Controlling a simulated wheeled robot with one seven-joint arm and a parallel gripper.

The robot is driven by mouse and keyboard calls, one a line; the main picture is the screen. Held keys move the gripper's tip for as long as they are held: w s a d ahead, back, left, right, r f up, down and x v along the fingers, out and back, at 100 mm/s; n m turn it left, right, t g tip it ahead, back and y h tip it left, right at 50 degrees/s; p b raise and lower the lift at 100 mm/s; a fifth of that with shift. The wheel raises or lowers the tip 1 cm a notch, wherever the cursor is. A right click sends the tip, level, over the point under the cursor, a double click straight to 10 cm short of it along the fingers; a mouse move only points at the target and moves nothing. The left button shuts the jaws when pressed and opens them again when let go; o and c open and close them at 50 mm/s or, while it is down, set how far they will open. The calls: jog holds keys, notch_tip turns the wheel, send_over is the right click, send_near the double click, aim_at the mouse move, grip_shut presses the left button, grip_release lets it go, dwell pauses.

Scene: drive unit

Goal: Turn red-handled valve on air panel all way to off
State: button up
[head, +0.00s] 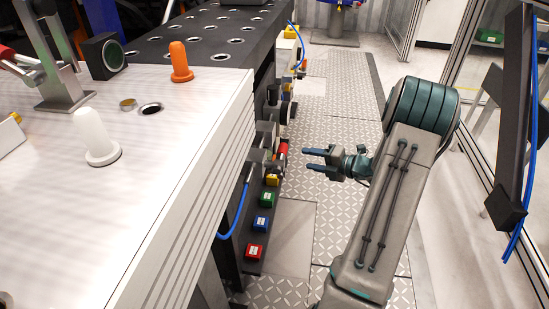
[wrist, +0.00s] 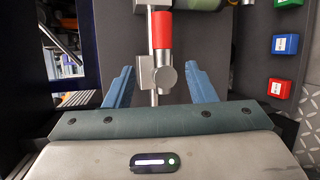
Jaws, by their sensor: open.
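The red-handled valve (head: 283,152) sits on the side of the workbench in the head view, low beside the blue hose. In the wrist view its red handle (wrist: 162,31) points up the picture from a round silver hub on a metal body (wrist: 157,74). My gripper (head: 306,158) is open and empty, a short way to the right of the valve in the head view. In the wrist view my gripper's two blue fingers (wrist: 163,82) stand on either side of the valve body, with gaps showing on both sides. The fingers do not appear to touch it.
Yellow, green, blue and red blocks (head: 266,198) line the panel's lower edge; green (wrist: 286,44) and red ones show at right in the wrist view. A blue hose (head: 236,208) hangs beside the valve. The patterned floor aisle (head: 330,110) is open. A bench top (head: 180,115) fills the left.

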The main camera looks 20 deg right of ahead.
aim_at(280, 158)
jog(key=b+x, duration=0.4)
jog(key=x, duration=1)
jog(key=shift+w+d+m, duration=0.2)
jog(key=shift+d+m, duration=0.1)
jog(key=shift+d, duration=0.05)
jog(key=shift+f, duration=0.1)
grip_shut()
jog(key=shift+d, duration=0.1)
